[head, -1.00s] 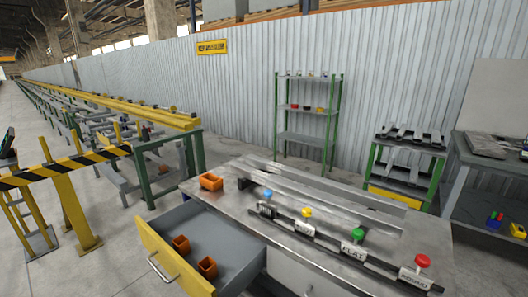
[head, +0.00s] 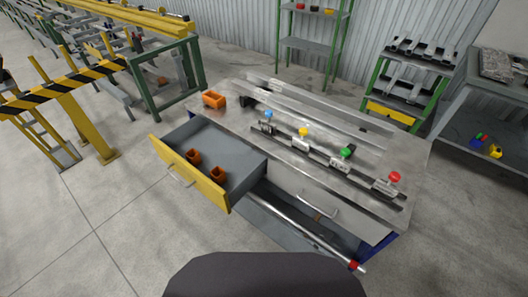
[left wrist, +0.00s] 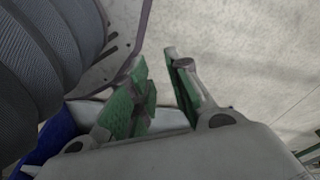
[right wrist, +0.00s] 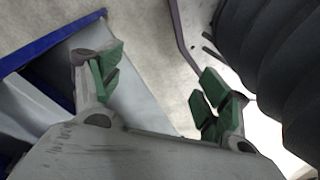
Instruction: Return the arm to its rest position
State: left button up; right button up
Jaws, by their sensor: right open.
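Neither gripper shows in the head view. In the left wrist view my left gripper (left wrist: 158,72) has its two green-padded fingers apart, with a narrow gap and nothing seen between them. Pale floor and part of my body show behind it. In the right wrist view my right gripper (right wrist: 158,75) is open and empty, its green-padded fingers wide apart. A blue-edged grey structure (right wrist: 50,40) lies behind its left finger. The task does not say which arm is meant.
The metal workbench (head: 225,105) stands ahead, with an orange bin (head: 213,99) and several colored knobs on top. Its yellow-fronted drawer (head: 190,172) is pulled out, holding two orange bins. A long rod (head: 300,233) lies below.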

pick_arm(q)
jog(key=s+a+r+p, duration=0.1)
jog(key=s+a+p, duration=0.1)
jog(key=s+p, duration=0.5)
jog(key=s+a+r+p, duration=0.2)
jog(key=s+a+p, duration=0.1)
jog(key=s+p, duration=0.4)
jog(key=shift+s+g+y, duration=0.3)
jog(key=shift+s+g, duration=0.1)
jog(key=shift+s, duration=0.4)
pick_arm(e)
jog(key=s+d+r, duration=0.1)
jog(key=s+d, duration=0.1)
jog(key=s, duration=0.5)
jog(key=s+d+r, duration=0.2)
jog(key=s+d, duration=0.1)
jog(key=s, duration=0.5)
jog(key=shift+s+g+h, duration=0.3)
jog(key=shift+g, duration=0.1)
pick_arm(q)
jog(key=shift+f, duration=0.1)
pick_arm(e)
jog(key=shift+f, duration=0.1)
